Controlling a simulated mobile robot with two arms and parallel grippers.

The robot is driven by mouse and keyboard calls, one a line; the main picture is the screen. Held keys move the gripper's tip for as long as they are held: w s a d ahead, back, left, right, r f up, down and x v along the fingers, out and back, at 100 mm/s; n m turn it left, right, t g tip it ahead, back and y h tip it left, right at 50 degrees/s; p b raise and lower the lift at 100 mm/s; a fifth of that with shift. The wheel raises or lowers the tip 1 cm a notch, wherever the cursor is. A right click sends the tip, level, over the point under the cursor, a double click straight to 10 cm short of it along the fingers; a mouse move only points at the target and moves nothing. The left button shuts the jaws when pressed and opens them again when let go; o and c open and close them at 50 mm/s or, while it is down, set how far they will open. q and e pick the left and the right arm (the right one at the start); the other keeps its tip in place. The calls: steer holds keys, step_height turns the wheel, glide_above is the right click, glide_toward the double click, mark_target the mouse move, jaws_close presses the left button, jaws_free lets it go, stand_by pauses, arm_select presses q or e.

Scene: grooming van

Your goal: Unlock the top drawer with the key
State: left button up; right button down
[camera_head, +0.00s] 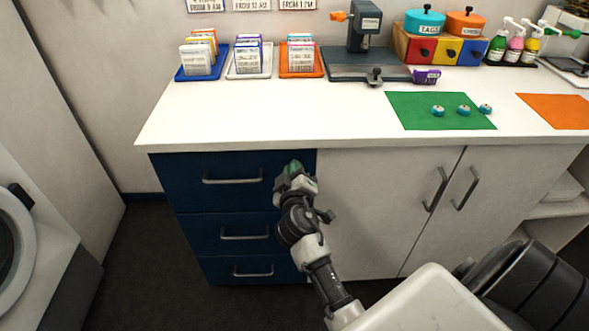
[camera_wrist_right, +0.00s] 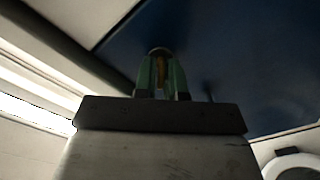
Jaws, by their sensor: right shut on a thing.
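The blue top drawer (camera_head: 232,166) is closed, with a grey bar handle (camera_head: 232,179) across its front. My right gripper (camera_head: 292,170) is at the upper right part of this drawer front, right of the handle. In the right wrist view, its green fingers (camera_wrist_right: 161,75) are shut on a narrow brass-coloured piece, the key (camera_wrist_right: 160,70). The fingers point at the blue front (camera_wrist_right: 245,55). A small dark round shape shows at the fingertips; I cannot tell whether it is the lock or whether the key is in it. My left gripper is not in view.
Two more closed blue drawers (camera_head: 232,243) are below. White cupboard doors (camera_head: 385,195) adjoin on the right. The white worktop (camera_head: 260,118) above holds trays of packets and a green mat (camera_head: 415,113). A white machine (camera_head: 22,240) stands at left.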

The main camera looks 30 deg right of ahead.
steer(key=n, duration=0.2)
steer(key=shift+n, duration=0.4)
steer(key=n+p, duration=0.1)
steer(key=n, duration=0.2)
steer(key=shift+a, duration=0.1)
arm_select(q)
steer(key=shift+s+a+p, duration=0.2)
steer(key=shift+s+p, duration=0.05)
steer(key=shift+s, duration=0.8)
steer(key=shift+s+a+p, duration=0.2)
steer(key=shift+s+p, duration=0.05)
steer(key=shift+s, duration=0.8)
arm_select(e)
steer(key=shift+w+f+n, duration=0.1)
steer(key=shift+n, duration=1.3)
steer(key=c, duration=1.2)
jaws_free()
steer(key=shift+f, duration=0.1)
